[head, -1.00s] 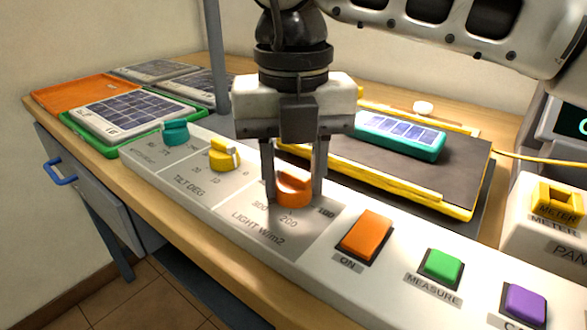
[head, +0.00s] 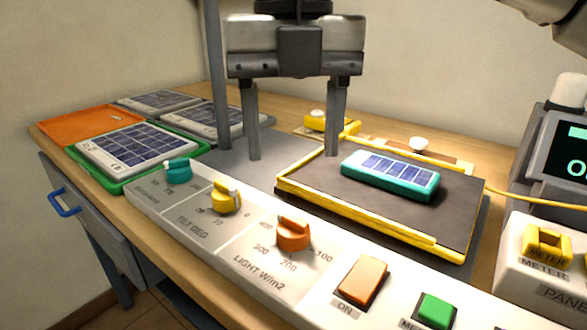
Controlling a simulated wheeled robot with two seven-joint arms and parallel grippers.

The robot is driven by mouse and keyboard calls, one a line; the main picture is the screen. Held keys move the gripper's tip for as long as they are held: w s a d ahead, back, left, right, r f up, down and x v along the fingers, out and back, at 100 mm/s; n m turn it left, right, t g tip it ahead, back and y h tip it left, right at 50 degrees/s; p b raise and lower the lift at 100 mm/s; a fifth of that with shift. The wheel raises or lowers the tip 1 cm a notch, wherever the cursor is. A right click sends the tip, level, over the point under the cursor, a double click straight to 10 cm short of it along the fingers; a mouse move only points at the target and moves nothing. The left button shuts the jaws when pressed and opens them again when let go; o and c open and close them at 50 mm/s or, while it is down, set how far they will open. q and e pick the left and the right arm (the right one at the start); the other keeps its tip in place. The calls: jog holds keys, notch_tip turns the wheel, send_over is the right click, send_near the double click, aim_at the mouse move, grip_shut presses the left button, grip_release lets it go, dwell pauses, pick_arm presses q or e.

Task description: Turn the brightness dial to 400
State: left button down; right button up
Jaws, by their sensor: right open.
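The orange brightness dial (head: 293,234) sits on the sloped control panel (head: 240,262), above the label LIGHT W/m2. The numbers 400, 300, 200 and 100 are printed around it. The dial's raised grip runs from upper left to lower right, with a small pale mark at its upper-left end, on the side of the 400. I cannot read the exact setting. My right gripper (head: 292,156) is open and empty, pointing down above and behind the dial, apart from it. My left gripper is not in view.
Left of the dial are a yellow tilt dial (head: 225,199) and a teal dial (head: 178,171). Right of it are an orange ON button (head: 361,282) and a green button (head: 436,311). Behind, a teal-framed solar panel (head: 390,175) lies on a yellow-edged dark plate (head: 310,171). A grey post stands left.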

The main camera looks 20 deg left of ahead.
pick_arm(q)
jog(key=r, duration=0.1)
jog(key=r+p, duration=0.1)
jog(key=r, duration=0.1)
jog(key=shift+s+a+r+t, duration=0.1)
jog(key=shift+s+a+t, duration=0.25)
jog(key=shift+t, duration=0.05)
pick_arm(e)
notch_tip(320, 180, up, 5)
jog(key=shift+r, duration=0.15)
